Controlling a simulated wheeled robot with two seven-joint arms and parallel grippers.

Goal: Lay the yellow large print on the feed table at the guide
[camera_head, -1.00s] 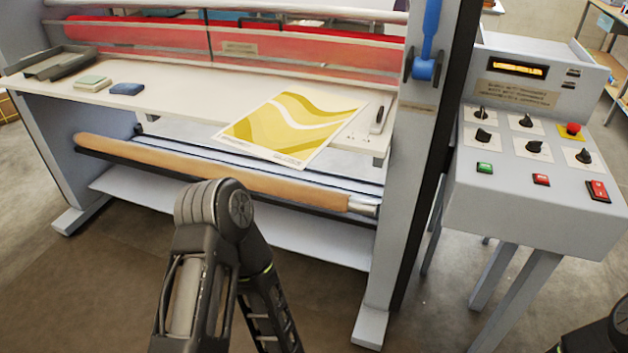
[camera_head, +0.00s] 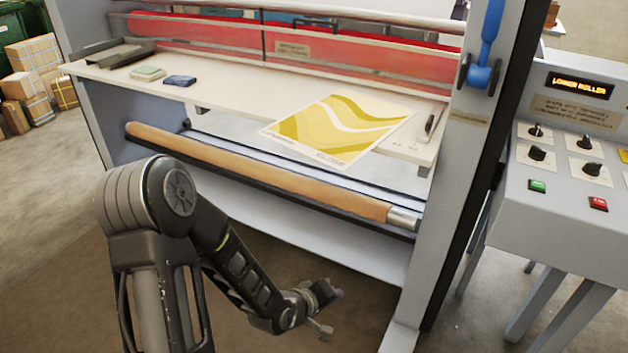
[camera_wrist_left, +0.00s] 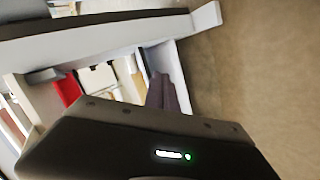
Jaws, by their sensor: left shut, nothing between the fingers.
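The yellow and white print (camera_head: 335,128) lies on the right part of the cream feed table (camera_head: 215,100). Its near edge sticks out over the table's front edge. A small dark upright piece (camera_head: 430,123) stands on the table to the right of the print, apart from it; I cannot tell whether it is the guide. My left gripper (camera_head: 325,307) is shut and empty, low in front of the machine, well below the table and away from the print. My right gripper is not in view.
A wooden-coloured roll (camera_head: 260,172) runs below the table front. A grey side frame (camera_head: 455,190) and control panel (camera_head: 570,190) stand at right.

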